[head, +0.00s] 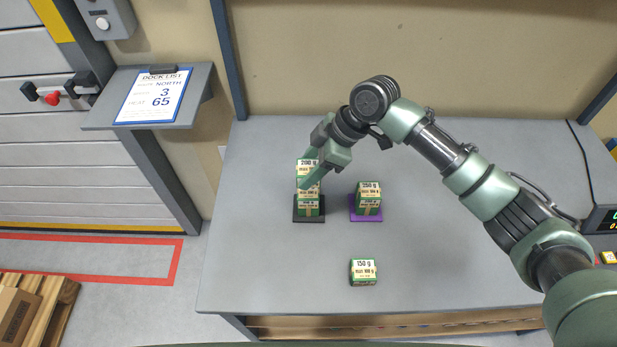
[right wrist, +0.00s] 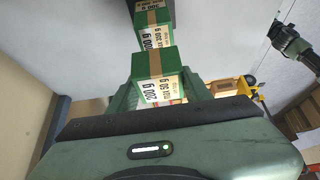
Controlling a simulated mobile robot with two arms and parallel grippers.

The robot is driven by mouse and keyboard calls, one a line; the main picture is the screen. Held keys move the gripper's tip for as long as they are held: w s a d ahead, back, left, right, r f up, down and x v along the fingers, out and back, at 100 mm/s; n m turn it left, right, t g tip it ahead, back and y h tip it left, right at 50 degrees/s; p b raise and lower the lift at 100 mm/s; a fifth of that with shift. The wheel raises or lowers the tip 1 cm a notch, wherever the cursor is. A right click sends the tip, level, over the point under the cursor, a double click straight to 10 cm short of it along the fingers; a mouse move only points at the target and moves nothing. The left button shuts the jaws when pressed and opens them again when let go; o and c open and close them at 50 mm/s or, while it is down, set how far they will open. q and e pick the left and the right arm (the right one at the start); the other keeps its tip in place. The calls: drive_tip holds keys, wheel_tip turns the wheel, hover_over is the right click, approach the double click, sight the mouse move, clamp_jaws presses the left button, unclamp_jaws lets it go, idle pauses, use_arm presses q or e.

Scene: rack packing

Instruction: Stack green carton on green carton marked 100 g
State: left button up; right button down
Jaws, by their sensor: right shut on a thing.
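My right gripper (head: 312,177) reaches over the black mat (head: 301,219) in the head view and is shut on a green carton (head: 307,167) with a white label that seems to read 200 g. This held carton also shows in the right wrist view (right wrist: 155,72). Below it on the black mat stands green carton stock (head: 308,208), partly hidden by a finger; its label seems to read 100 g. It appears beyond the held carton in the right wrist view (right wrist: 152,18). I cannot tell whether the held carton touches what is below.
A green 250 g carton (head: 368,195) stands on a purple mat (head: 366,218), just right of the stack. A green 150 g carton (head: 363,272) stands alone nearer the table's front. The left part of the grey table (head: 255,250) is clear. A clipboard (head: 153,96) lies on a side shelf.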

sight(308, 191)
drive_tip(key=shift+f, duration=0.55)
wheel_tip(308, 191, down, 3)
drive_tip(key=shift+f+p, duration=0.2)
drive_tip(key=shift+p, duration=0.2)
use_arm(q)
drive_tip(key=shift+s+d+r, duration=0.1)
drive_tip(key=shift+d+r, duration=0.15)
drive_tip(key=shift+r, duration=0.15)
use_arm(e)
drive_tip(key=shift+f, duration=0.2)
drive_tip(key=shift+f, duration=0.1)
drive_tip(key=c, duration=0.6)
unclamp_jaws()
drive_tip(key=shift+c, duration=0.2)
use_arm(q)
drive_tip(key=shift+a, duration=0.1)
